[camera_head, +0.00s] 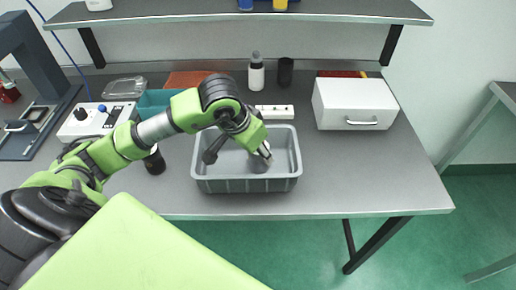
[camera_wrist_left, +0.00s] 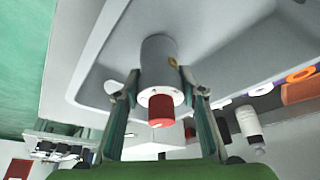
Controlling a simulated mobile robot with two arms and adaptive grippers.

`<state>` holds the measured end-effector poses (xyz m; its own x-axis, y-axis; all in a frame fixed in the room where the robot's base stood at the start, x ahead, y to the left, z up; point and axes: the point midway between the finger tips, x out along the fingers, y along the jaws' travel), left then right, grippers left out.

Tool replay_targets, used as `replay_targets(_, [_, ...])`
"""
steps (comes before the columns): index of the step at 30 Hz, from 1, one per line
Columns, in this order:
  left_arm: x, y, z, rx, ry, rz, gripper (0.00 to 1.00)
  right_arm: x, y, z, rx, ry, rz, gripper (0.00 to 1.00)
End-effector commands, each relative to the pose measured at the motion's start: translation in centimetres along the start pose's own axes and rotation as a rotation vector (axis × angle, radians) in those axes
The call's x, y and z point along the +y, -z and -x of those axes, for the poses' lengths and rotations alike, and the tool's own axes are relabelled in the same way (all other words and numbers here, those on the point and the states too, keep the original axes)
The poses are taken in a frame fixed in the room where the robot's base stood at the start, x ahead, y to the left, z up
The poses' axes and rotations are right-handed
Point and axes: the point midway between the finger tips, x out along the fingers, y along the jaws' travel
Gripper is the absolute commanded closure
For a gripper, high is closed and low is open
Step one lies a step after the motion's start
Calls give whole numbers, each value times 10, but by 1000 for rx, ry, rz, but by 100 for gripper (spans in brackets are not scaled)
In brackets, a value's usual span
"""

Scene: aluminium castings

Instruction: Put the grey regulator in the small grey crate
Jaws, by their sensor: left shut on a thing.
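The small grey crate (camera_head: 246,185) stands on the workbench near its front edge, in the middle of the head view. My left gripper (camera_head: 264,153) reaches into it from above. In the left wrist view, the gripper (camera_wrist_left: 158,92) is shut on the grey regulator (camera_wrist_left: 158,58), a grey cylinder with a pale collar and a red end. Behind the regulator is the crate's pale inside (camera_wrist_left: 215,35). In the head view the gripper partly hides the regulator (camera_head: 258,165), which is within the crate's outline. I cannot tell whether it touches the floor. My right gripper is not in view.
A dark jar (camera_head: 154,162) stands left of the crate. Behind it are a power strip (camera_head: 274,111), a white bottle (camera_head: 256,74) and a dark cup (camera_head: 285,72). A white box (camera_head: 353,104) stands right. The bench's front right is clear.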

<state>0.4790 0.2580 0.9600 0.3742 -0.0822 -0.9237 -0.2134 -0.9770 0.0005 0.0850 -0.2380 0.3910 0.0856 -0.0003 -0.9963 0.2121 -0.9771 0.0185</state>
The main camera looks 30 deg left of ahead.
Motion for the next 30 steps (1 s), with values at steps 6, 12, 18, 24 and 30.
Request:
replay_targets(6, [0,1,0,2,0,0,92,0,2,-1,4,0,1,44])
replay_targets(12, [0,-1,-2,0,0,1,47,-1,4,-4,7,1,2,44])
replay_targets(18, [0,-1,-2,0,0,1,46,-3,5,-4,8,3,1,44])
replay_targets(24, [0,0,0,0,-1,1,46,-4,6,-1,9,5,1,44])
replay_targets(30, [-1,2,24,6,4,-1,46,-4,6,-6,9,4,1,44])
